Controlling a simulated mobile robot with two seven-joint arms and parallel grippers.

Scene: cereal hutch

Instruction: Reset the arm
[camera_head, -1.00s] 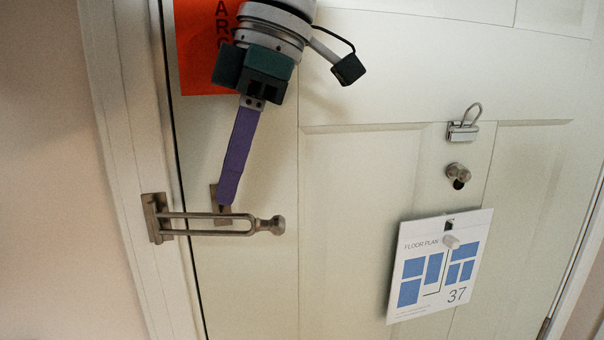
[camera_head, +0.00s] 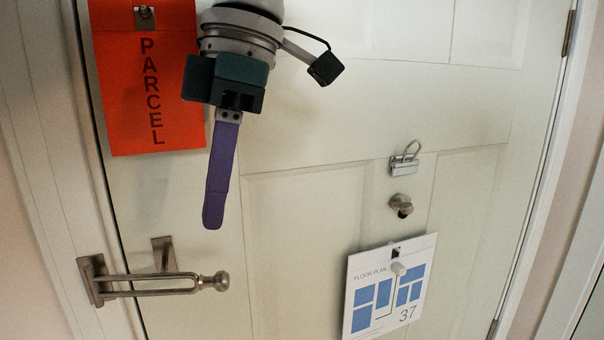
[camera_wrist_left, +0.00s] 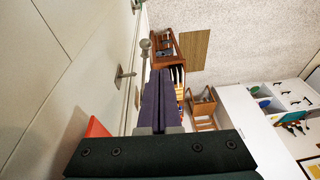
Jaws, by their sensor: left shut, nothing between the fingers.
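My left gripper (camera_head: 214,222) hangs down from the top in front of the white door (camera_head: 310,240) in the head view. Its purple fingers are together with nothing between them, and they show pressed together in the left wrist view (camera_wrist_left: 160,75). The metal door latch bar (camera_head: 165,284) lies below and left of the fingertips, apart from them. A latch plate (camera_head: 162,254) is on the door just above the bar. My right gripper is in neither view.
An orange PARCEL sign (camera_head: 150,95) hangs left of my gripper, close to it. A padlock (camera_head: 404,162), a knob (camera_head: 401,204) and a floor plan card (camera_head: 385,290) are on the door to the right. The left wrist view shows a wooden chair (camera_wrist_left: 202,105) and a white cabinet top (camera_wrist_left: 240,115).

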